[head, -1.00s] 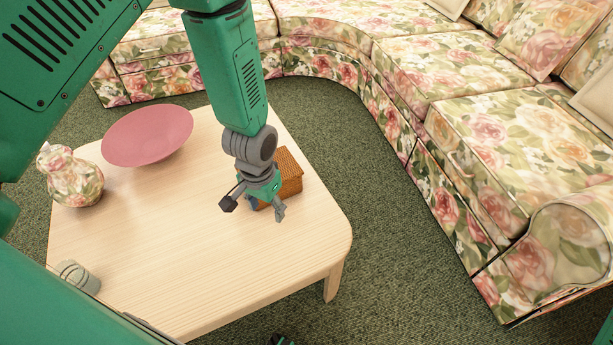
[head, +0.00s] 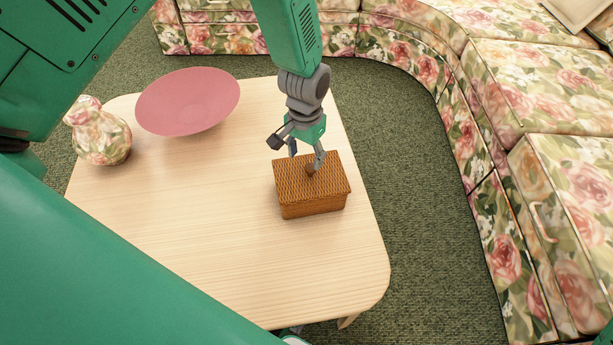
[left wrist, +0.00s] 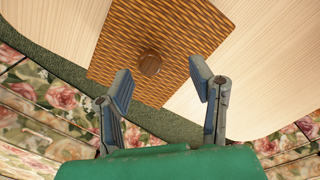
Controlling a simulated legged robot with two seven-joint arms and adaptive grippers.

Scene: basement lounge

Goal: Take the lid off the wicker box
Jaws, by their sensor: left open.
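The brown wicker box (head: 312,208) stands closed on the light wooden table, with its woven lid (head: 290,180) on top. A small round brown knob (head: 311,170) sits at the middle of the lid. The knob also shows in the left wrist view (left wrist: 150,62), just beyond the fingertips. My left gripper (head: 306,155) is open and empty above the back part of the lid, near the knob. In the left wrist view its two fingers (left wrist: 161,82) are spread wide, with the knob ahead of the gap. Contact with the lid cannot be told. My right gripper is not in view.
The table (head: 210,235) is bare in front of and left of the box. A pink bowl (head: 187,100) and a floral vase (head: 100,135) stand at its back left. A floral sofa (head: 510,90) curves behind and to the right, across green carpet (head: 420,190).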

